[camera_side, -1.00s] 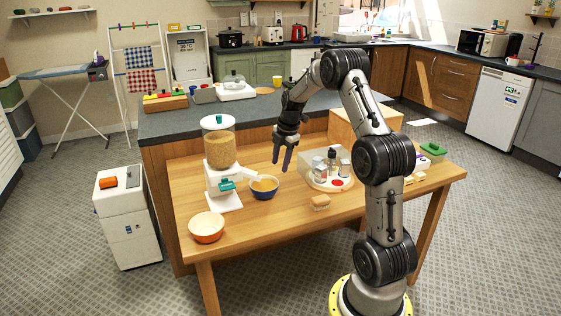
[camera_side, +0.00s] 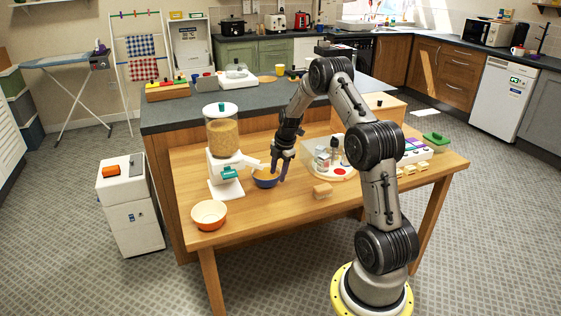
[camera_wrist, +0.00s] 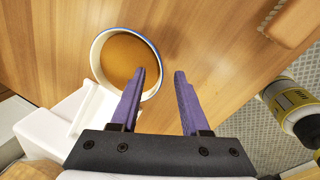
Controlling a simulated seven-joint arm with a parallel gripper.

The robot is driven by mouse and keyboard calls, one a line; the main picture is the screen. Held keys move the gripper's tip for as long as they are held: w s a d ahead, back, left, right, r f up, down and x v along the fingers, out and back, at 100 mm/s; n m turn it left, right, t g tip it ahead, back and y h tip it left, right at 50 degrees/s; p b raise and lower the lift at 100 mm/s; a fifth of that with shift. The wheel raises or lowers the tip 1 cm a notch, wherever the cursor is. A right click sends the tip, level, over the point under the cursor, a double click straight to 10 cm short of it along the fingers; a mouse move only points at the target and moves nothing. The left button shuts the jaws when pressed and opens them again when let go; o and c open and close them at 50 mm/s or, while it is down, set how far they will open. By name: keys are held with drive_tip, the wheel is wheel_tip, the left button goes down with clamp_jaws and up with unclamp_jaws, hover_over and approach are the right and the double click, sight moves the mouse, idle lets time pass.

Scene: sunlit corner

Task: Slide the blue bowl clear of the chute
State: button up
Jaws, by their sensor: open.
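The blue bowl (camera_side: 264,183) stands on the table at the outlet of the white dispenser (camera_side: 226,172). It holds a golden-brown fill, and its pale rim with a blue edge shows in the wrist view (camera_wrist: 95,58). The white chute (camera_side: 250,163) reaches from the dispenser to the bowl's left side; in the wrist view the chute (camera_wrist: 96,104) meets the bowl's lower-left rim. My gripper (camera_side: 279,172) is open at the bowl's right side. In the wrist view my gripper (camera_wrist: 159,73) has its left finger over the bowl and its right finger outside the rim. Contact cannot be told.
An orange bowl (camera_side: 208,214) with a pale inside stands at the table's front left. The table between the orange bowl and this block is clear.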

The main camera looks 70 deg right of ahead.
sight(277, 181)
drive_tip(key=shift+x, duration=1.9)
clamp_jaws()
drive_tip(key=shift+s+f, duration=0.1)
drive_tip(key=shift+f, duration=0.1)
